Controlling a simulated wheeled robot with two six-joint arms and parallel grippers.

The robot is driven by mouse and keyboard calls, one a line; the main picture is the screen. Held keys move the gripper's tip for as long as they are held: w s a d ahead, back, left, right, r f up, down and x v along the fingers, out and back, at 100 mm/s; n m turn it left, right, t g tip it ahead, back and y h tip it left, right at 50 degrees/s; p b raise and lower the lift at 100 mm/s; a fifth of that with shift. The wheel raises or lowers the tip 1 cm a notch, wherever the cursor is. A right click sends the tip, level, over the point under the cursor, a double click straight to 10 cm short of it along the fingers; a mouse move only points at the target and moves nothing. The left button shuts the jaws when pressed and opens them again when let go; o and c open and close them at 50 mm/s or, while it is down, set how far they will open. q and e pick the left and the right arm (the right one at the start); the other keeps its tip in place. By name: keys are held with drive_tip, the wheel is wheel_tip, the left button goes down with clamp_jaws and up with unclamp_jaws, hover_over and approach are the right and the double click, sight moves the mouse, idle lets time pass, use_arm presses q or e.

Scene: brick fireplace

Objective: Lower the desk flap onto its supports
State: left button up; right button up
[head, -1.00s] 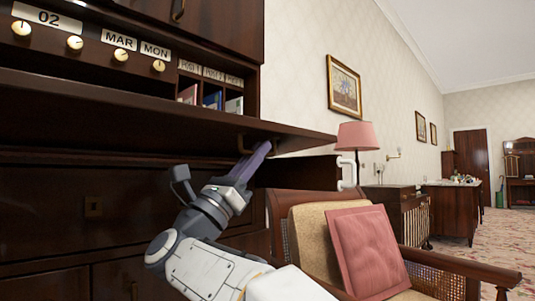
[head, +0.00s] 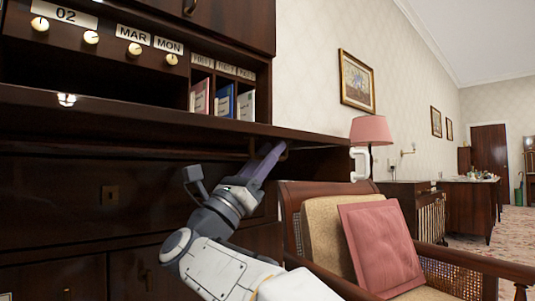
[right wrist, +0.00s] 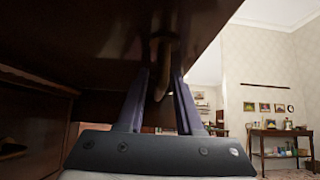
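The dark wooden desk flap (head: 130,117) juts out from the bureau, close to level, seen almost edge-on in the head view. In the right wrist view its dark underside (right wrist: 85,35) fills the upper left. A curved handle (right wrist: 160,65) hangs from the flap between the fingers of my right gripper (right wrist: 160,88). In the head view that gripper (head: 272,155) is below the flap's right part, its fingers up at the handle. The fingers appear closed around the handle. I cannot make out the supports clearly. My left gripper is not in view.
An armchair (head: 326,225) with a pink cushion (head: 380,248) stands close to the right of my right arm. Bureau drawers (head: 105,192) lie below the flap, and pigeonholes with folders (head: 222,102) above. A pink lamp (head: 370,131) is behind.

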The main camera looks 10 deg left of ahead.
drive_tip(key=shift+s+r, duration=0.1)
drive_tip(key=shift+r, duration=0.1)
drive_tip(key=b+v, duration=0.8)
drive_tip(key=v, duration=0.2)
drive_tip(key=shift+f, duration=0.4)
idle(0.6)
